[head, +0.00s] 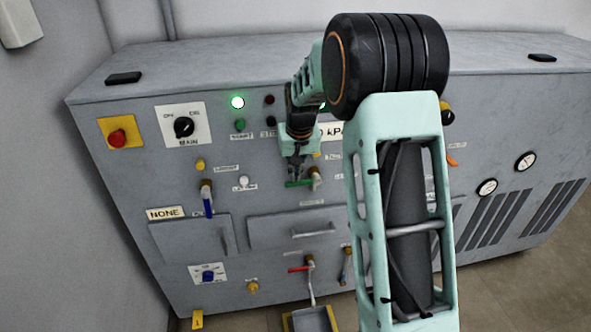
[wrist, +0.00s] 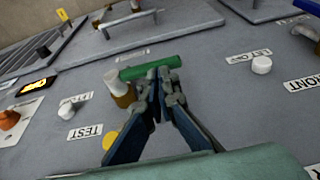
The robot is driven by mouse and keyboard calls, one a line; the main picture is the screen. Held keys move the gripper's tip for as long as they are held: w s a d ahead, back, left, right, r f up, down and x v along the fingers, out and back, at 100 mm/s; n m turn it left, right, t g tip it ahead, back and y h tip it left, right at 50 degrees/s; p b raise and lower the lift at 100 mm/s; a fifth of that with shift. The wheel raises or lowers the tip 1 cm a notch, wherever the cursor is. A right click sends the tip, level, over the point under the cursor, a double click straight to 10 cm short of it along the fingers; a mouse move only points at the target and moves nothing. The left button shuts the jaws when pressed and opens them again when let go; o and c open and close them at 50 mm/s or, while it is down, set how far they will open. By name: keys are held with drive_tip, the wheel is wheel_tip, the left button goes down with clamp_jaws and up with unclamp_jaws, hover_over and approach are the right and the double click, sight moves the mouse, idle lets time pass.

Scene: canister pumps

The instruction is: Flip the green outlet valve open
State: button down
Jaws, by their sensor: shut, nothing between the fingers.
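The green outlet valve handle (head: 297,184) lies roughly level in the head view, reaching left from its brass body (head: 315,174) on the grey panel. In the wrist view the green handle (wrist: 150,67) runs across, with the brass and white valve body (wrist: 122,88) at its left end. My gripper (head: 294,172) is at the handle in the head view. In the wrist view my gripper (wrist: 158,88) is shut and empty, its fingertips right beside the handle's long edge. I cannot tell whether they touch it.
A blue-handled valve (head: 208,201) hangs down to the left. A red-handled valve (head: 298,269) sits lower, above a tray (head: 313,319). A drawer handle (head: 314,229) sticks out below the green handle. A white button (wrist: 261,64) stands close by in the wrist view.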

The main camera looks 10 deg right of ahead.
idle(0.3)
drive_tip(key=shift+a+f+h, duration=0.15)
drive_tip(key=shift+h, duration=0.15)
